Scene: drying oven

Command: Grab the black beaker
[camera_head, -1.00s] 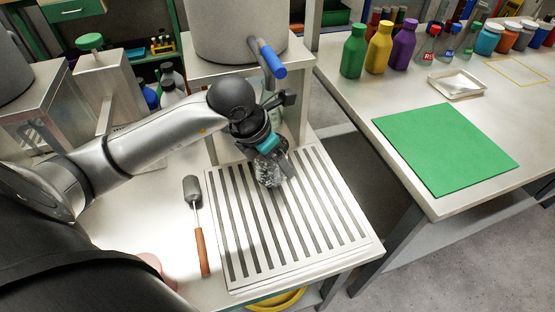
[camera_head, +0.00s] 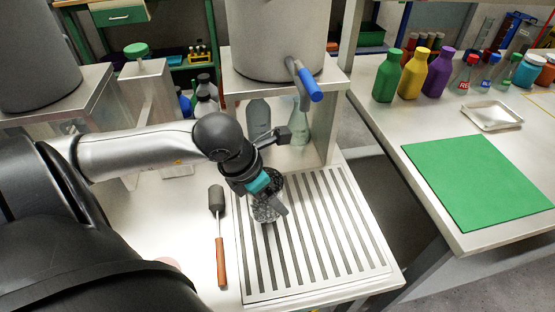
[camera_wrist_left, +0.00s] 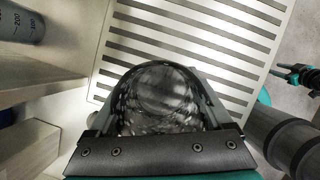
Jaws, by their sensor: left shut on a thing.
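The beaker (camera_head: 264,211) is a dark, see-through vessel at the left side of the slatted rack in the head view. My left gripper (camera_head: 270,200) is shut around it, with its fingers on its sides. In the left wrist view the beaker (camera_wrist_left: 160,95) sits between the two fingers, its round outline over the slats. The gripper hides part of its wall, and I cannot tell if its bottom touches the rack. A black and teal part of my right arm, seemingly its gripper (camera_wrist_left: 298,75), shows at the right of the left wrist view; its jaws are unclear.
The slatted metal rack (camera_head: 350,250) lies on the white bench. A grey tank with a blue-handled tap (camera_head: 308,82) stands behind, with bottles below. The right table holds a green mat (camera_head: 475,180) and coloured bottles.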

